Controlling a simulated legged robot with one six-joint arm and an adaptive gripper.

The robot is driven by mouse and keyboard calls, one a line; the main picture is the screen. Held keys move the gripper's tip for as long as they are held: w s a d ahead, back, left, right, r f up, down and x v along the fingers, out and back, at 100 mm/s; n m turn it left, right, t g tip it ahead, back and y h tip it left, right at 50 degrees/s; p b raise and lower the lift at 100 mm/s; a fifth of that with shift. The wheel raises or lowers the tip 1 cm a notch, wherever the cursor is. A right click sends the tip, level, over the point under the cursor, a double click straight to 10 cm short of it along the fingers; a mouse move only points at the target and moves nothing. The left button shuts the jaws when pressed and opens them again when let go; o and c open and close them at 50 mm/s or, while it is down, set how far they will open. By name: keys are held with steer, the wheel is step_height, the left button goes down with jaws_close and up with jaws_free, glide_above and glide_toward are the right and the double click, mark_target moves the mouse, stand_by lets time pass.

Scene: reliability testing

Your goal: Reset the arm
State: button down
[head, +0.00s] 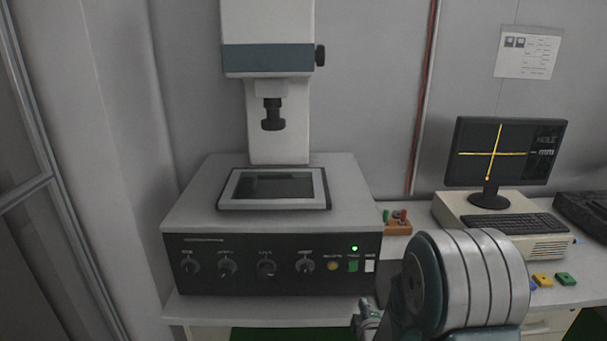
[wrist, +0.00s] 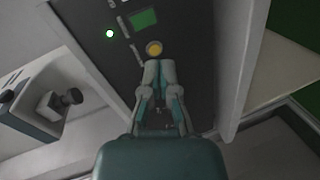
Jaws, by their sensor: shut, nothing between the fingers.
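My gripper (wrist: 159,72) shows in the wrist view with its two fingers together and nothing between them. Its fingertips are just below a round yellow button (wrist: 154,48) on the dark front panel of the testing machine. I cannot tell whether they touch the panel. The machine (head: 270,225) has a row of knobs, the yellow button (head: 333,266), a green button (head: 353,265) and a lit green lamp (head: 354,248).
A monitor (head: 508,150) with a yellow cross stands at the right, with a keyboard (head: 497,224) before it. A small block holder (head: 397,222) sits beside the machine. Coloured blocks (head: 542,280) lie right of my arm. A wall is at the left.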

steer(key=s+r+m+g, duration=0.3)
steer(key=r+m, duration=0.1)
steer(key=r, duration=0.4)
steer(key=s+r+m+g, duration=0.3)
steer(key=s+r+m, duration=0.2)
steer(key=s, duration=0.8)
steer(key=s+r+m+g, duration=0.3)
steer(key=s+r+m, duration=0.3)
steer(key=s, duration=0.6)
steer(key=shift+s+a, duration=0.15)
steer(key=shift+s, duration=0.25)
steer(key=shift+r, duration=0.1)
